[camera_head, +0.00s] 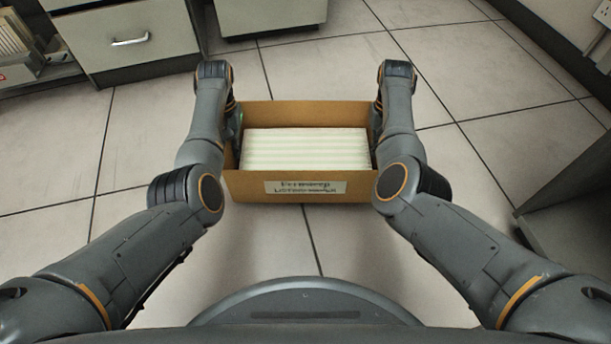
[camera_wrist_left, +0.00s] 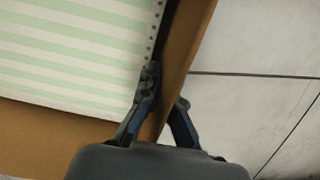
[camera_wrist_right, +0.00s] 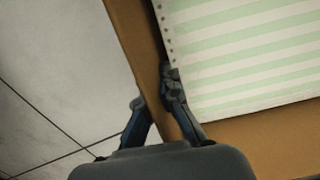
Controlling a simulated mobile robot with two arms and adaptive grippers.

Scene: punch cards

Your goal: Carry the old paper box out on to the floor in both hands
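The old paper box (camera_head: 246,187) is an open brown carton with a printed white label on its near side. Green-and-white striped paper (camera_head: 305,150) with punched edges lies inside. My left gripper (camera_head: 237,125) is at its left wall. In the left wrist view (camera_wrist_left: 166,95) one finger is inside the wall and one outside, closed on it. My right gripper (camera_wrist_right: 157,95) pinches the right wall the same way; in the head view its fingers are mostly hidden behind my arm. The box looks level between both arms. I cannot tell whether it touches the floor.
Pale tiled floor (camera_head: 460,75) surrounds the box, with clear room to its right and beyond it. A grey drawer cabinet (camera_head: 130,40) stands at the back left, another (camera_head: 270,15) at the back. A dark furniture edge (camera_head: 570,205) is at the right.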

